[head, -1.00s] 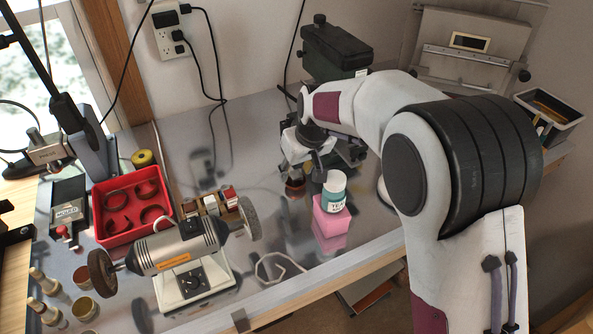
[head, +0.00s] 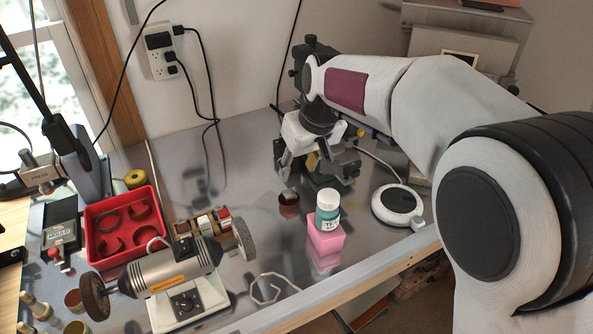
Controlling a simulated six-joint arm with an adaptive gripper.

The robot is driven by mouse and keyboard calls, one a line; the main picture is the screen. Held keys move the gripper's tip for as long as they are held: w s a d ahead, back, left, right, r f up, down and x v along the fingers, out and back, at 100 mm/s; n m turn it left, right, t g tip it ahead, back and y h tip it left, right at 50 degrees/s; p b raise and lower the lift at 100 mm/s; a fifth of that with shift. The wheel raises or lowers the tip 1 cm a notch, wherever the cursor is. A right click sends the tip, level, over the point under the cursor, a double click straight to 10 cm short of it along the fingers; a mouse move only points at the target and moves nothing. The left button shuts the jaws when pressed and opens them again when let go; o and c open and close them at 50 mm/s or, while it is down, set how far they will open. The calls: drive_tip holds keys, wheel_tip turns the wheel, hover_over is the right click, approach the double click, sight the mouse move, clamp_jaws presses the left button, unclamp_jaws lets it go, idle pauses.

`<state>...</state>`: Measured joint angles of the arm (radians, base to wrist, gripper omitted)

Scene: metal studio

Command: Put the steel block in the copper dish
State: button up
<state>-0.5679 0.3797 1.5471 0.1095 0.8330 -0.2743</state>
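A small copper-coloured dish (head: 289,204) stands on the metal bench top, left of a pink block. My gripper (head: 313,170) is above and behind the dish in the picture, apart from it, in front of a dark machine. Its grey fingers blend with that machine, so I cannot tell whether they are open or shut, or whether anything is between them. I cannot make out the steel block in this view.
A teal bottle (head: 328,203) stands on the pink block (head: 324,241). A white round device (head: 397,204) is to the right. A bench polisher (head: 176,274), small blocks (head: 205,222) and a red tray (head: 90,226) of rings are left.

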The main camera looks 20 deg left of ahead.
drive_tip(key=shift+d+r, duration=0.1)
drive_tip(key=shift+r, duration=0.1)
idle(0.7)
drive_tip(key=s+d+r+m+t+h, duration=0.15)
drive_tip(key=s+d+r, duration=0.3)
drive_tip(key=d, duration=0.55)
drive_tip(key=s+d+r+m, duration=0.3)
drive_tip(key=s+d, duration=0.2)
drive_tip(key=d, duration=0.5)
drive_tip(key=s+d+f+m+h, duration=0.1)
drive_tip(key=s+d+f+m, duration=0.1)
drive_tip(key=s+d, duration=0.5)
drive_tip(key=s+d+f+m, duration=0.2)
drive_tip(key=s+d, duration=0.5)
drive_tip(key=s, duration=0.4)
drive_tip(key=shift+s+d+f+t+h, duration=0.2)
drive_tip(key=shift+f+t+h, duration=0.15)
drive_tip(key=shift+t, duration=0.1)
drive_tip(key=shift+m, duration=0.25)
